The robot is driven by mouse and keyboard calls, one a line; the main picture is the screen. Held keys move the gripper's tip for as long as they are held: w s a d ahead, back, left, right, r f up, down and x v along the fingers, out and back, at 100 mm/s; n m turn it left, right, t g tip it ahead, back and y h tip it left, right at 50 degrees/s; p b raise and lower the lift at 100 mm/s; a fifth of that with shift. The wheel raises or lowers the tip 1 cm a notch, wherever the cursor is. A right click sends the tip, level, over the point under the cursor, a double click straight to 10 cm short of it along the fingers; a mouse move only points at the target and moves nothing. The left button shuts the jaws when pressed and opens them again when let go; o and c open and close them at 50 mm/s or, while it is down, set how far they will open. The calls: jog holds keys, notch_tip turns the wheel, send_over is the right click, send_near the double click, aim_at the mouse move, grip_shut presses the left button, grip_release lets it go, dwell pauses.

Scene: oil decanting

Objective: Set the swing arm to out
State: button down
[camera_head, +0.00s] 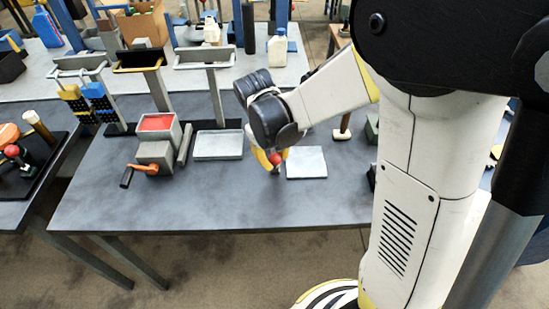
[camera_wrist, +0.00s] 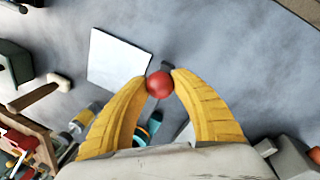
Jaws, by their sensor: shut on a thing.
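My gripper (camera_wrist: 160,80) has two yellow curved fingers, shut on a round red knob (camera_wrist: 159,85) at their tips. A short dark piece shows just behind the knob in the wrist view; the rest of what it belongs to, likely the swing arm, is hidden by my gripper. In the head view the red knob (camera_head: 276,159) is low over the grey table, between a grey tray and a pale square plate (camera_head: 306,163). The plate also shows in the wrist view (camera_wrist: 117,58), just left of the knob. I cannot tell the swing arm's setting.
A grey box with a red top (camera_head: 156,122) and an orange-and-black crank stands left of the grey tray (camera_head: 218,157). Posts with crossbars stand behind them. A wooden-handled tool (camera_head: 342,128) stands to the right. The table's front (camera_head: 215,205) is clear.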

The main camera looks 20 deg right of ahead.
jog(key=shift+s+d+n, duration=0.25)
jog(key=shift+d+n, duration=0.25)
jog(key=shift+d, duration=0.25)
jog(key=d+n, duration=0.2)
jog(key=d, duration=0.1)
jog(key=d+n+t, duration=0.1)
jog(key=d+n, duration=0.1)
jog(key=d, duration=0.2)
jog(key=shift+d+n+y, duration=0.25)
jog(key=shift+n+y, duration=0.05)
jog(key=shift+n, duration=0.1)
jog(key=w+d+n, duration=0.1)
jog(key=d, duration=0.1)
jog(key=w+d+n, duration=0.1)
jog(key=d+n, duration=0.2)
jog(key=d, duration=0.1)
jog(key=shift+w+n+y, duration=0.4)
jog(key=shift+w+d+n+t, duration=0.3)
jog(key=shift+w+d+n, duration=0.4)
jog(key=shift+d+n, duration=0.15)
jog(key=c, duration=1)
grip_release()
jog(key=shift+r, duration=0.1)
jog(key=v, duration=1.2)
jog(key=shift+d, duration=0.15)
